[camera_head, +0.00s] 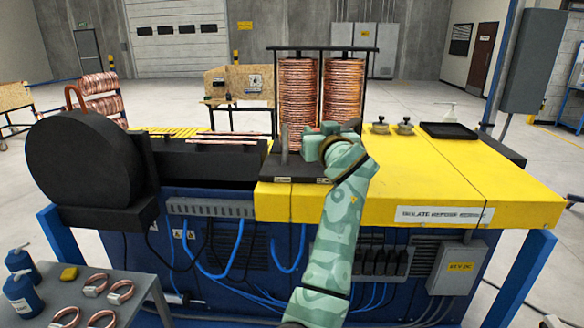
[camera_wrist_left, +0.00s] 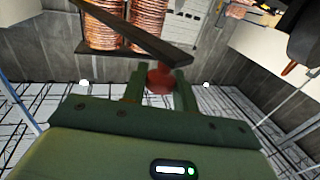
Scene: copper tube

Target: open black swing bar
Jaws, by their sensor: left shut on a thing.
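Two tall copper tube coils (camera_head: 298,95) stand side by side on a dark base at the back of the yellow table. A black bar (camera_wrist_left: 140,32) crosses in front of the coils at a slant in the left wrist view. A round red knob (camera_wrist_left: 160,79) sits between the fingers of my left gripper (camera_wrist_left: 158,92), which is shut on it. The knob is close to the bar's lower end. In the head view my left gripper (camera_head: 318,140) is low in front of the coils, and hides much of the knob and bar. My right gripper is not in view.
A black top bar (camera_head: 322,48) on thin posts spans above the coils. A black drum machine (camera_head: 85,165) stands at left. Two small metal knobs (camera_head: 404,126) and a black tray (camera_head: 448,130) sit at the back right. The yellow table's right side (camera_head: 440,180) is clear.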

